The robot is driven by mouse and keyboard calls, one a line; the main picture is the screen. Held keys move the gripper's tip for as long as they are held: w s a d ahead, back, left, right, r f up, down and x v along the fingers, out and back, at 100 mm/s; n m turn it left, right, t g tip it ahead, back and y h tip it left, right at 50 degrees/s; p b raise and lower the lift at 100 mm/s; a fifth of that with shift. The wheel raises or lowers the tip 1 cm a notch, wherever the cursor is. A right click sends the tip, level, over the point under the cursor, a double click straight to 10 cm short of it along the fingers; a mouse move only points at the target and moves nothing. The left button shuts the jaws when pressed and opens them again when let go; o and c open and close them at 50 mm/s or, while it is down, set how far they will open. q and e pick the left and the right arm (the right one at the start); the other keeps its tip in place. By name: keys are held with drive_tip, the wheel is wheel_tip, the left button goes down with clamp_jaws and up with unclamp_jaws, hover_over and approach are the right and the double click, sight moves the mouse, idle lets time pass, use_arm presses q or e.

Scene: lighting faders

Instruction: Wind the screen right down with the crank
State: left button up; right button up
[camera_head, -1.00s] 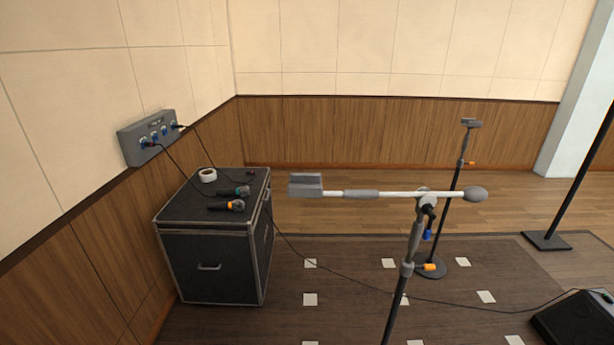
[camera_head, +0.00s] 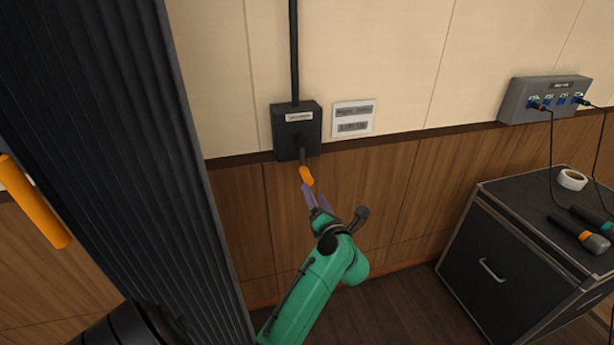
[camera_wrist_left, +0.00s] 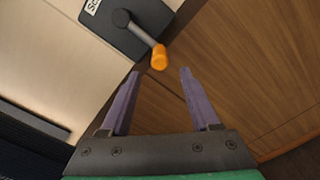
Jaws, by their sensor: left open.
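The crank is a dark arm with an orange handle (camera_head: 306,176), hanging down from a black box (camera_head: 283,128) on the wall in the head view. In the left wrist view the orange handle (camera_wrist_left: 159,57) shows beyond the fingertips, near the middle. My left gripper (camera_head: 318,198) is open, with purple fingers, just below the handle in the head view. Its fingers (camera_wrist_left: 160,72) have nothing between them in the wrist view; I cannot tell whether one touches the handle. The screen itself is not recognisable in view. My right gripper is not in view.
A white label plate (camera_head: 353,118) is beside the box. A dark pleated curtain (camera_head: 130,130) stands at left, with an orange bar (camera_head: 35,205) near it. A black case (camera_head: 520,262) with microphones and tape stands at right, below a grey socket box (camera_head: 541,98).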

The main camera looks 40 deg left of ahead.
sight(306, 176)
use_arm(q)
drive_tip(key=p+x, duration=0.1)
drive_tip(key=x, duration=0.8)
drive_tip(key=shift+w+a, duration=0.15)
clamp_jaws()
idle(0.9)
